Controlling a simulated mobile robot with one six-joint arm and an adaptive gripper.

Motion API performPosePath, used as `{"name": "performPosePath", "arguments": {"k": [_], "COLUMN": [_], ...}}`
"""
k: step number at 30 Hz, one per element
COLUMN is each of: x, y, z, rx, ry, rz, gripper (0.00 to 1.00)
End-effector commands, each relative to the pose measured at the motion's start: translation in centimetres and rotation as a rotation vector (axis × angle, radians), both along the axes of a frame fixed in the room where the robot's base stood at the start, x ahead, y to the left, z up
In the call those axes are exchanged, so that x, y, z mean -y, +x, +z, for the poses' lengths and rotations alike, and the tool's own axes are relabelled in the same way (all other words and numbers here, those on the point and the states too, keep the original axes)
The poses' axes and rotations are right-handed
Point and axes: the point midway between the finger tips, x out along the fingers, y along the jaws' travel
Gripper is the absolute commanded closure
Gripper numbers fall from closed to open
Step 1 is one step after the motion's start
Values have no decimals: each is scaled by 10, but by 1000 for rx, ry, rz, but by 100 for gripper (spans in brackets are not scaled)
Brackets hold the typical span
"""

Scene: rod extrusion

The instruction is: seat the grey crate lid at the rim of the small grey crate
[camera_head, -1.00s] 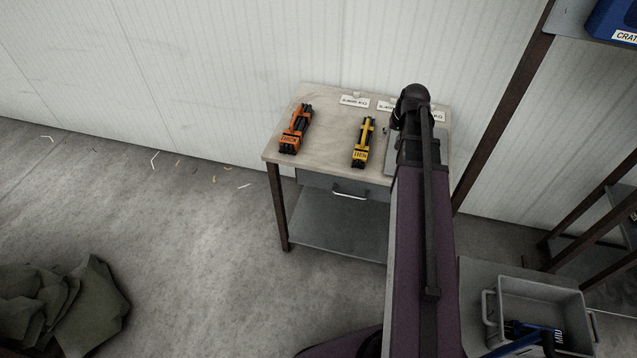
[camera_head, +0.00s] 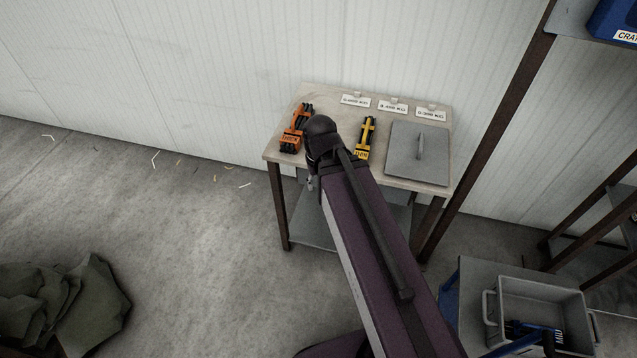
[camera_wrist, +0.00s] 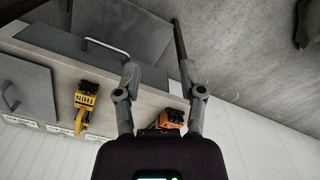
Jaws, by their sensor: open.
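The grey crate lid (camera_head: 418,153) lies flat on the right end of the small table, its upright handle on top; it also shows at the left of the wrist view (camera_wrist: 28,92). The small grey crate (camera_head: 541,318) stands open on a low grey surface at the lower right, with blue items inside. In the wrist view my gripper (camera_wrist: 160,80) is open and empty, its two fingers apart over the table's front edge. It is away from the lid, near the orange bundle. In the head view my arm hides the gripper's fingers.
The table (camera_head: 291,107) also holds an orange-clamped bundle (camera_head: 293,134), a yellow-clamped bundle (camera_head: 366,137) and three label cards (camera_head: 393,107). A dark rack post (camera_head: 503,115) rises right of the table. A crumpled green cloth (camera_head: 70,305) lies on the floor at the lower left.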

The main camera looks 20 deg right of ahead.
Motion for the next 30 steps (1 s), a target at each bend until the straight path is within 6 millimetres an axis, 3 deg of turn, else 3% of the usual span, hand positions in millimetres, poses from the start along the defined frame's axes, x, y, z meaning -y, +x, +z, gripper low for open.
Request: {"name": "performPosePath", "arguments": {"k": [14, 15, 23, 30], "x": [-3, -3, -3, 10], "y": [-3, -3, -2, 21], "z": [0, 0, 0, 2], "rx": [-5, -5, -4, 16], "ry": [-3, -3, -2, 7], "rz": [6, 6, 6, -27], "gripper": [48, 38, 38, 38]}}
